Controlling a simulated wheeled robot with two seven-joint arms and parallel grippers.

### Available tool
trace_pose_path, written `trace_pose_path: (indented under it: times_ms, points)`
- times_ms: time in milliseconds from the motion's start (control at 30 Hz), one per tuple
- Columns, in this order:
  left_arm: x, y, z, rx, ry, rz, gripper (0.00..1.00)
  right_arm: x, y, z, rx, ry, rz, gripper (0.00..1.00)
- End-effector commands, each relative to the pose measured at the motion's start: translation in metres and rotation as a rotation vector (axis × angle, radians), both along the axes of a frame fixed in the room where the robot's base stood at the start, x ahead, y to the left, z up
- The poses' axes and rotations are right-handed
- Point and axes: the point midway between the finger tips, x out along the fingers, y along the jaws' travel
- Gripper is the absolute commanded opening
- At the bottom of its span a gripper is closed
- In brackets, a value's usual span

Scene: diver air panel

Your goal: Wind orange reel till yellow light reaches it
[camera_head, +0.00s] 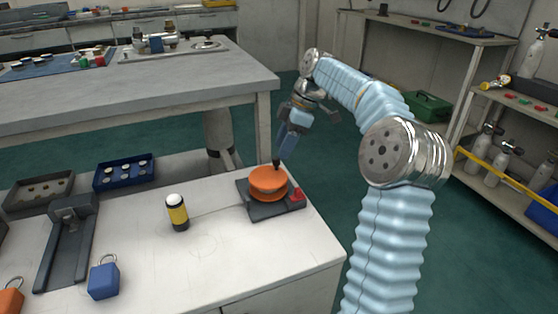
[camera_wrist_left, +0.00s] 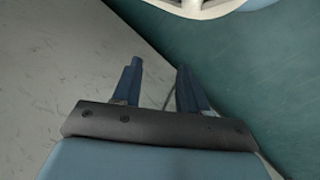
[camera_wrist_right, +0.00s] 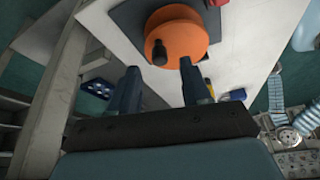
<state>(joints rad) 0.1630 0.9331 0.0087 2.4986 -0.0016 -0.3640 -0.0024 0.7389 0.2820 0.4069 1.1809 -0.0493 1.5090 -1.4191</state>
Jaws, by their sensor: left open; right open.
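The orange reel (camera_head: 268,184) sits on a dark grey base near the right end of the white bench, with a black crank knob (camera_head: 276,164) on top. The yellow light (camera_head: 177,213), a yellow and black cylinder with a white top, stands upright to the left of the reel, apart from it. My right gripper (camera_head: 283,147) is open just beyond the reel. In the right wrist view the reel (camera_wrist_right: 178,30) and its knob (camera_wrist_right: 159,53) lie just ahead of the open, empty fingertips (camera_wrist_right: 160,73). My left gripper (camera_wrist_left: 158,66) is open and empty, and outside the head view.
A red part (camera_head: 297,195) sits on the reel base's right corner. A blue tagged block (camera_head: 104,280), a dark stand (camera_head: 70,235) and a blue tray (camera_head: 125,172) are on the left. A grey table (camera_head: 150,90) stands behind. Bench space around the light is clear.

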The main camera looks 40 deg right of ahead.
Motion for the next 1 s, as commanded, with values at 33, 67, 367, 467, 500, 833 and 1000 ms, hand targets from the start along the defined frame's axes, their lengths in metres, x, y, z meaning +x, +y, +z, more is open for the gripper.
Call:
trace_pose_path:
  times_ms: [33, 67, 367, 467, 500, 833, 1000]
  points:
    - [0.0, 0.001, -0.004, 0.001, 0.0, 0.001, 0.43, 0.001, 0.003, -0.011, 0.0, 0.002, 0.0, 0.48]
    - [0.001, 0.001, -0.005, 0.001, -0.001, 0.002, 0.43, 0.002, 0.005, -0.015, 0.0, 0.002, 0.0, 0.48]
    - [0.001, 0.003, -0.008, 0.003, -0.002, 0.004, 0.43, 0.008, 0.012, -0.036, -0.001, 0.0, -0.002, 0.48]
    - [0.001, 0.003, -0.007, 0.003, -0.002, 0.004, 0.43, 0.008, 0.013, -0.036, -0.001, 0.0, -0.002, 0.48]
    - [0.001, 0.002, -0.007, 0.003, -0.002, 0.004, 0.43, 0.008, 0.013, -0.036, -0.001, 0.0, -0.002, 0.48]
    - [0.001, 0.002, -0.008, 0.003, -0.002, 0.004, 0.43, 0.008, 0.012, -0.036, -0.001, 0.0, -0.002, 0.11]
    - [0.001, 0.002, -0.008, 0.003, -0.002, 0.004, 0.43, 0.008, 0.013, -0.036, 0.0, 0.001, -0.002, 0.0]
